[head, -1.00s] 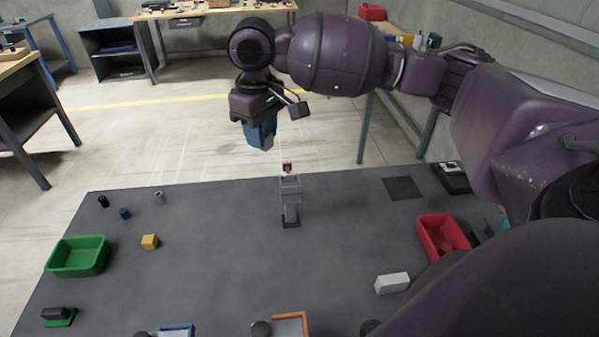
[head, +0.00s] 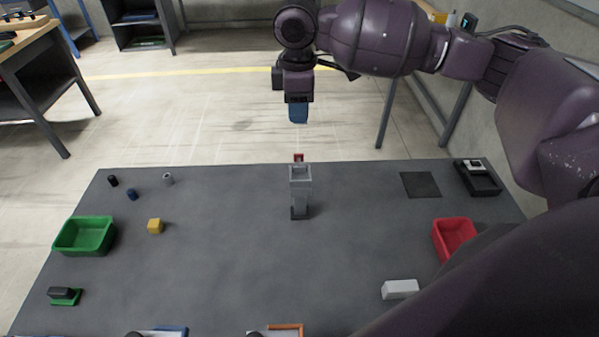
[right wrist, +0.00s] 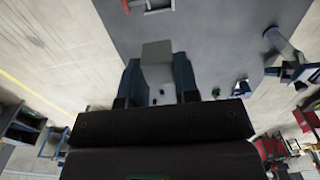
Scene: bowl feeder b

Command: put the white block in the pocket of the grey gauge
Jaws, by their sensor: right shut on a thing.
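The grey gauge (head: 300,190) is an upright column with a square opening at its top, in the middle of the table in the head view. My right gripper (head: 298,116) has blue fingers pointing down, and shows above and beyond the gauge, apart from it. In the right wrist view, the right gripper (right wrist: 158,78) is shut on a pale block (right wrist: 157,55), which looks like the white block. The fingers hide this block in the head view. Another white block (head: 400,289) lies on the table at the front right. My left gripper is not in view.
A red tag (head: 298,157) shows behind the gauge. A green bin (head: 84,236) stands left, with a yellow block (head: 155,226) and small cylinders nearby. A red bin (head: 454,238) and a dark device (head: 478,177) stand right. The table (head: 230,265) is clear around the gauge.

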